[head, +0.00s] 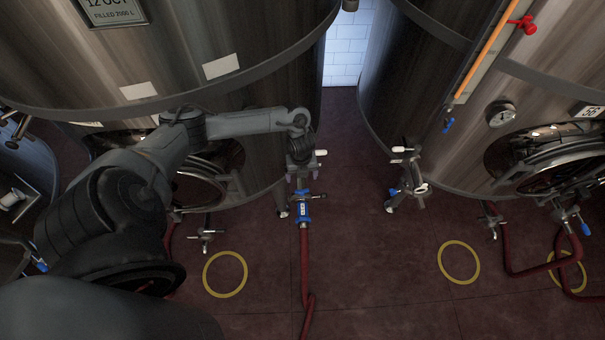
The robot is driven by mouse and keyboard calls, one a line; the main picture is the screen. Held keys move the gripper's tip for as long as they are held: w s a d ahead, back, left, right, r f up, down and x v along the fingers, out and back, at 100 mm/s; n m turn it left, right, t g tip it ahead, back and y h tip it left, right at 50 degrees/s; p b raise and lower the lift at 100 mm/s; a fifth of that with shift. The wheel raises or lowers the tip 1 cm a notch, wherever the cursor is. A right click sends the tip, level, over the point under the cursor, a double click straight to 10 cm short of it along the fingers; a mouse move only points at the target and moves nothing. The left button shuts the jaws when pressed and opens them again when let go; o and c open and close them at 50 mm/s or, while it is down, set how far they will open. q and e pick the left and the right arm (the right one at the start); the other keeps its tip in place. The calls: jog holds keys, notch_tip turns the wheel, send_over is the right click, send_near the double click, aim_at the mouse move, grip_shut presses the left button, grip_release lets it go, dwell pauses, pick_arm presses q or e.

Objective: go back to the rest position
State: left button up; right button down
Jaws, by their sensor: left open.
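My left arm comes in from the left and reaches across the front of the left steel tank (250,110). My left gripper (302,177) is at its end, pointing down and open. It is just above a blue-bodied valve or coupling (303,208) on top of a red hose (305,262). I cannot tell whether its fingers touch the coupling. My right gripper is not in view.
A second steel tank (450,130) stands at the right, with a gauge (500,113) and a valve (407,178) low on its front. Yellow rings (225,293) mark the dark red floor (370,275). Red hoses lie at the right. A gap separates the tanks.

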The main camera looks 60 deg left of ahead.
pick_arm(q)
jog(key=s+d+f+g+h+p, duration=0.25)
jog(key=s+d+f+p, duration=0.2)
jog(key=s+d, duration=1.05)
jog(key=d+r+t+h+p, duration=0.2)
jog(key=d, duration=1.2)
jog(key=w+d+r+n+t+p, duration=0.2)
jog(key=d+r+n, duration=0.1)
jog(key=r+n, duration=0.3)
jog(key=w+d+r+n+t+p, duration=0.1)
jog(key=w+d+r+n+t, duration=0.2)
jog(key=r, duration=0.6)
jog(key=s+a+r+n+y, duration=0.1)
jog(key=a+r+n+y, duration=0.3)
jog(key=a+r+n, duration=0.6)
jog(key=shift+s+r+n+g, duration=0.4)
jog(key=shift+r+n+g, duration=0.05)
jog(key=shift+r+n, duration=0.05)
